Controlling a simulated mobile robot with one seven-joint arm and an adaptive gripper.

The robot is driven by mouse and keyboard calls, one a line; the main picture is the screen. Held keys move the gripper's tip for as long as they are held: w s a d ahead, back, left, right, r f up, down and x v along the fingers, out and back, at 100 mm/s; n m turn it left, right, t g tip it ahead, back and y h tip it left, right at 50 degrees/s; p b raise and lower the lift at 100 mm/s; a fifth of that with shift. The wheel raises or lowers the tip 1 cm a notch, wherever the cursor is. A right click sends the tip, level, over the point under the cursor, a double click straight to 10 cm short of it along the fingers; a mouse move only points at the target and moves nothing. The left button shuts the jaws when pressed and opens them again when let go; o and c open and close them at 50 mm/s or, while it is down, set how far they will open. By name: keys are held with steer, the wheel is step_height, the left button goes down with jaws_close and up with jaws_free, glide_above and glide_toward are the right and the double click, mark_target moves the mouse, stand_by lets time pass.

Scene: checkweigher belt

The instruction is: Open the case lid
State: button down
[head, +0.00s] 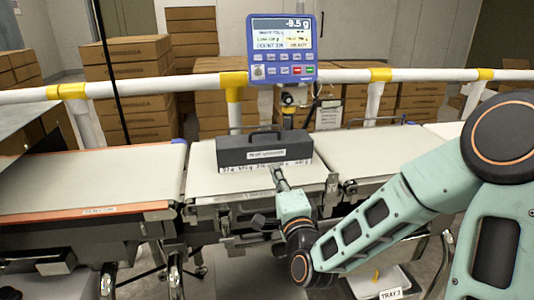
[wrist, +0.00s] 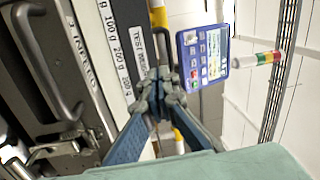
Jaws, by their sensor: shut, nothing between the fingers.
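The dark grey case (head: 240,156) sits on the middle belt section, with a handle on top and a "TEST WEIGHTS" label on its front. Its lid looks closed. A white strip with gram markings runs along its lower front edge. In the wrist view the case (wrist: 128,22) fills the upper middle, with its label and gram strip turned sideways. My gripper (head: 276,172) is at the front of the case, near the lower right of the label. In the wrist view my gripper (wrist: 165,82) is shut and empty, overlapping the label's end; I cannot tell whether it touches.
A blue display (head: 283,42) reading -9.5 g stands behind the case, above a white rail (head: 340,76) with yellow joints. The infeed belt (head: 90,180) on the left is empty. Stacked cardboard boxes (head: 125,75) stand behind the rail. A "TRAY 2" label (head: 391,294) shows low right.

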steer(key=m+t, duration=0.1)
steer(key=b, duration=0.2)
glide_toward(265, 133)
steer(key=x, duration=0.7)
steer(key=shift+a+f, duration=0.1)
steer(key=shift+w+r+g+h+p, duration=0.15)
steer(key=shift+r+g+h+p, duration=0.2)
steer(key=shift+p, duration=0.7)
